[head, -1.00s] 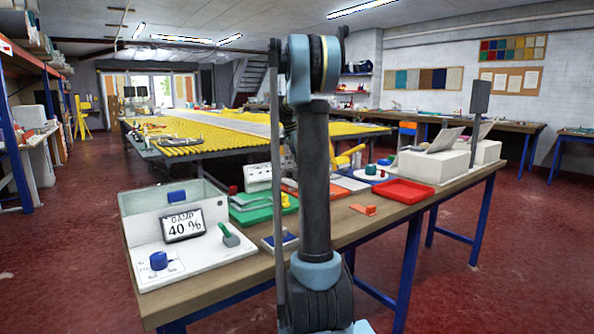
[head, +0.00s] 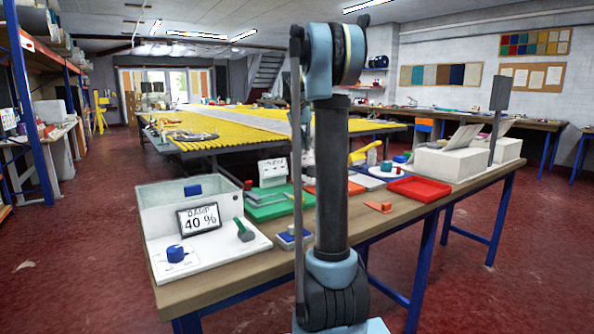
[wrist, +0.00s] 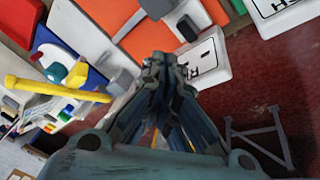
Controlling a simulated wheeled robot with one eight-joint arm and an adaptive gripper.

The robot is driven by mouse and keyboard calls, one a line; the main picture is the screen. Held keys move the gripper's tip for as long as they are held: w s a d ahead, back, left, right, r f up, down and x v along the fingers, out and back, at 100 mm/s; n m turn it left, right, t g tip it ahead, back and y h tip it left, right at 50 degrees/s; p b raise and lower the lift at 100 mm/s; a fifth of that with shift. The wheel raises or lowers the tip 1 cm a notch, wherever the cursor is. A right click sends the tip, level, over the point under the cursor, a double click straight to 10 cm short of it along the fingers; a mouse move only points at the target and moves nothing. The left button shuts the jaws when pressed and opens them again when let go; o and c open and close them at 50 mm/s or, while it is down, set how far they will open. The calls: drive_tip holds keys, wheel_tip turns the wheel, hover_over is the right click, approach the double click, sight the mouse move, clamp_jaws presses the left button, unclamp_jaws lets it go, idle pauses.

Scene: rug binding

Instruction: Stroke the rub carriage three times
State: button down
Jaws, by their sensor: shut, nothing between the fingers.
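I cannot tell for sure which part is the rub carriage. In the head view, a white machine (head: 160,217) with an open box stands at the table's near left end. It has a display reading DAMP 40 % (head: 200,218), a blue knob (head: 175,253), a green-handled lever (head: 243,230) and a small blue block (head: 193,190) at the box's back. My gripper (wrist: 165,62) is shut and empty in the wrist view, above the table area and apart from the things below. My arm hides it in the head view.
The wooden table (head: 215,290) also holds a green tray (head: 265,210), a red tray (head: 418,190) and white boxes (head: 450,163). In the wrist view a yellow handle (wrist: 55,88) lies left of my gripper. Red floor (head: 95,265) is clear at left.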

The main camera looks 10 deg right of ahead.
drive_tip(key=a+n, duration=0.1)
drive_tip(key=n, duration=2.8)
approach(299, 177)
drive_tip(key=shift+x, duration=2.75)
